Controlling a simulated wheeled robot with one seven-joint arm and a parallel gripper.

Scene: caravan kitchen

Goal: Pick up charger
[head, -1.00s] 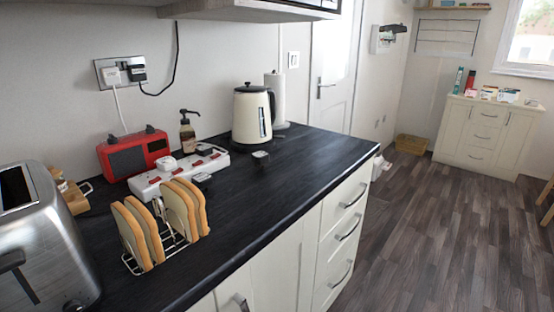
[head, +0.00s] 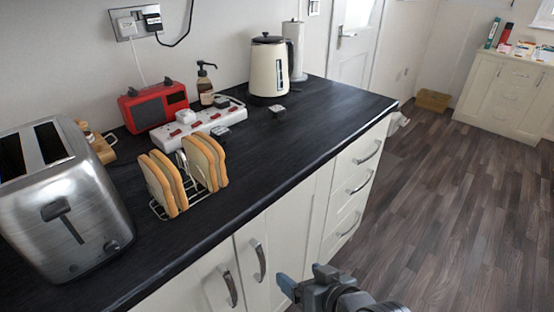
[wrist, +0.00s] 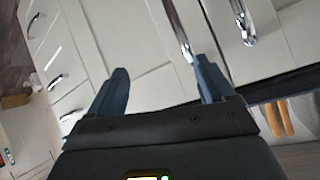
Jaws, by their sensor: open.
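Several plug-like chargers show in the head view, and I cannot tell which one the task means. A small black plug (head: 278,111) lies alone on the dark worktop in front of the kettle. A white plug (head: 185,116) sits on the white power strip (head: 162,139), and a dark plug (head: 220,131) is at its front edge. A white plug (head: 127,27) and a black plug (head: 153,21) are in the wall socket. My gripper (head: 288,287) is low in front of the cupboards, below the worktop edge. In the wrist view my gripper (wrist: 161,67) is open and empty, facing the cupboard doors.
A toast rack with bread (head: 189,178), steel toaster (head: 65,195), red radio (head: 153,106), soap bottle (head: 206,88) and cream kettle (head: 268,70) stand on the worktop (head: 262,150). Its front right part is clear. Cupboard handles (head: 260,260) stick out near my gripper.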

